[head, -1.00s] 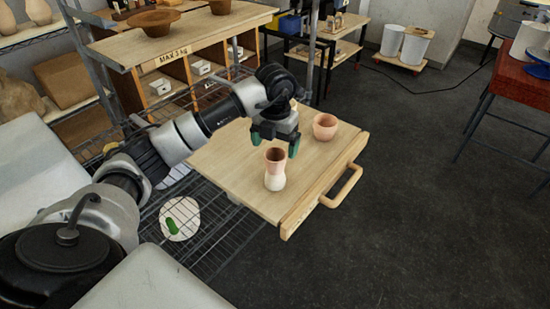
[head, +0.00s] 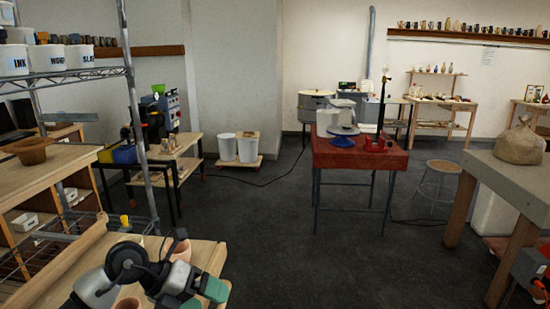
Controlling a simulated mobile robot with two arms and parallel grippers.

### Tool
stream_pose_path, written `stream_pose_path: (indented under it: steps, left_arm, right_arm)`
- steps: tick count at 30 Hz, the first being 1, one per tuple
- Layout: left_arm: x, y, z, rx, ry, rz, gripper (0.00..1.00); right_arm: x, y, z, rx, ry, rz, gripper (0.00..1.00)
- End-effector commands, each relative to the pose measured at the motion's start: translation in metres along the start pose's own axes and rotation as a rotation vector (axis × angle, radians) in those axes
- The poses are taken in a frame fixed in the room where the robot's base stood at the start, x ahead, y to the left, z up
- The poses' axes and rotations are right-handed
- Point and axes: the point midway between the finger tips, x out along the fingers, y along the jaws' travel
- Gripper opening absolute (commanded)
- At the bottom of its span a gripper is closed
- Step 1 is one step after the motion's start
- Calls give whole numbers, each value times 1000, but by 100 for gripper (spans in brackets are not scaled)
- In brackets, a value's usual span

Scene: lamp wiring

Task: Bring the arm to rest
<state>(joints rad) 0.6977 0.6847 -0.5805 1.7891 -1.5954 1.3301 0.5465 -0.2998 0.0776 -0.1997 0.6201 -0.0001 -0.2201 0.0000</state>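My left arm comes in at the bottom left over the wooden board. A terracotta cup (head: 128,304) stands to the left of the gripper, mostly cut off by the picture's lower edge. A terracotta bowl (head: 181,250) sits behind my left gripper and is partly hidden by the arm. My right gripper is not in view.
A wire shelf (head: 135,130) and a wooden shelf unit (head: 40,180) stand at the left. A red table (head: 358,155) stands mid-room, with a stool (head: 440,175) to its right. A grey-topped table (head: 510,185) is at the right.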

Motion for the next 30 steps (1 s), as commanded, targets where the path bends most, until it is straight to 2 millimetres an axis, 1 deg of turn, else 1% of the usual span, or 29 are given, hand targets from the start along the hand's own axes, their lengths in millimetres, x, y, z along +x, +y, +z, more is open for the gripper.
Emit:
stream_pose_path:
  steps: [1,3,5,7,9,10,13,14,17,20,21,23,24,26,27,29,30]
  left_arm:
    - [14,-20,-6,-6,-33,-139,91]
    - [22,-47,-11,-32,-102,-332,91]
    - [24,-68,-12,-75,-169,-491,91]
    - [19,-86,-13,-146,-257,-663,91]
    - [10,-98,-11,-241,-354,-818,91]
    - [5,-100,-10,-287,-398,-878,91]
    - [-12,-97,-6,-473,-552,-1051,91]
    - [-17,-93,-5,-537,-600,-1095,91]
    - [-32,-69,-4,-772,-764,-1199,91]
    - [-39,-33,-11,-1040,-923,-1244,91]
    - [-39,-17,-17,-1153,-983,-1243,91]
    - [-37,9,-30,-1329,-1070,-1221,91]
    - [-34,27,-40,-1451,-1122,-1192,91]
    - [-27,52,-61,-1633,-1193,-1127,91]
    - [-21,67,-77,-1757,-1233,-1069,91]
    - [-11,87,-104,-1933,-1278,-966,91]
    - [-4,98,-122,-2039,-1300,-890,91]
  right_arm:
    - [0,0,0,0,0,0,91]
    - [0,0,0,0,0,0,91]
    - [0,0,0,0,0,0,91]
    - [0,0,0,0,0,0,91]
    - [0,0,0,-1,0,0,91]
    - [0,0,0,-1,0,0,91]
    - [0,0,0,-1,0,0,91]
    - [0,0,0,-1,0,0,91]
    - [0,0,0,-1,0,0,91]
    - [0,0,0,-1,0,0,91]
    - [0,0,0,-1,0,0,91]
    - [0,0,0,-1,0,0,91]
    - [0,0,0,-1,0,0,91]
    - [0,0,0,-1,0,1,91]
    - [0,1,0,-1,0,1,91]
    - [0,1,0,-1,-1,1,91]
    - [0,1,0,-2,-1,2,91]
